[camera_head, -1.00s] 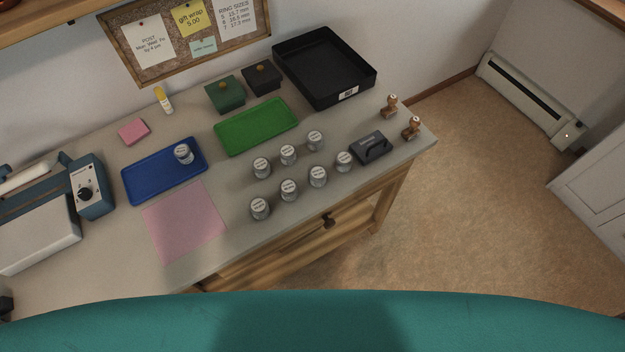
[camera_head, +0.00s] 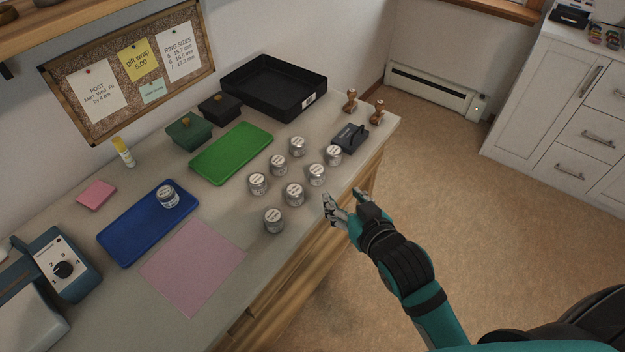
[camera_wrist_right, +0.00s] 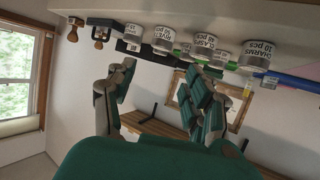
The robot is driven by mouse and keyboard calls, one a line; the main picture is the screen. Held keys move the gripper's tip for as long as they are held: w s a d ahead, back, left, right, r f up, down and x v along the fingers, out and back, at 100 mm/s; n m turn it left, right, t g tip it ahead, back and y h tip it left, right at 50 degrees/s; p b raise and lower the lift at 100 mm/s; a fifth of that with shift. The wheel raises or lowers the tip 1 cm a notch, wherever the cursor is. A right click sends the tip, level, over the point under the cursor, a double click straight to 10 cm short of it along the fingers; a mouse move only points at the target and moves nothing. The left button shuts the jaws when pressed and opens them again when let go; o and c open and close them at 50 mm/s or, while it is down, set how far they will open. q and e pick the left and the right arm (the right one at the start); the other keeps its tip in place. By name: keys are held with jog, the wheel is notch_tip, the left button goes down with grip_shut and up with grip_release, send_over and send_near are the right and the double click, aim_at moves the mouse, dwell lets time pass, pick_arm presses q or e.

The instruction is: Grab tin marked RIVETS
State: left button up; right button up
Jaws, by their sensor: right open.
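Several small grey metal tins with white lids stand on the bench in the head view. In the right wrist view, which is upside down, a label reading as RIVETS shows on one tin (camera_wrist_right: 163,40). By its place in the row, it seems to be the second tin from the right in the front row (camera_head: 316,174) in the head view; lid print there is too small to read. My right gripper (camera_head: 342,197) is open and empty, just off the bench's front edge, near this tin and apart from it. Its spread fingers also show in the wrist view (camera_wrist_right: 157,74). My left gripper is out of view.
Neighbouring tins stand close on both sides, one marked CLASPS (camera_wrist_right: 203,48), one CHARMS (camera_wrist_right: 258,54). A dark block (camera_head: 350,138) and two wooden stamps (camera_head: 351,101) stand to the right. A green tray (camera_head: 231,153) and black tray (camera_head: 275,85) lie behind; a blue tray (camera_head: 135,235) holds another tin.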

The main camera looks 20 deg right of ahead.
send_near(316, 169)
jog(key=x, duration=0.4)
jog(key=shift+w+d+f, duration=0.1)
jog(key=shift+d+f, duration=0.1)
jog(key=shift+f, duration=0.2)
jog(key=x, duration=0.5)
jog(key=shift+w+a+r, duration=0.1)
jog(key=shift+w+a, duration=0.1)
jog(key=shift+w, duration=0.2)
jog(key=c, duration=1)
jog(key=shift+o, duration=0.2)
jog(key=shift+r, duration=0.1)
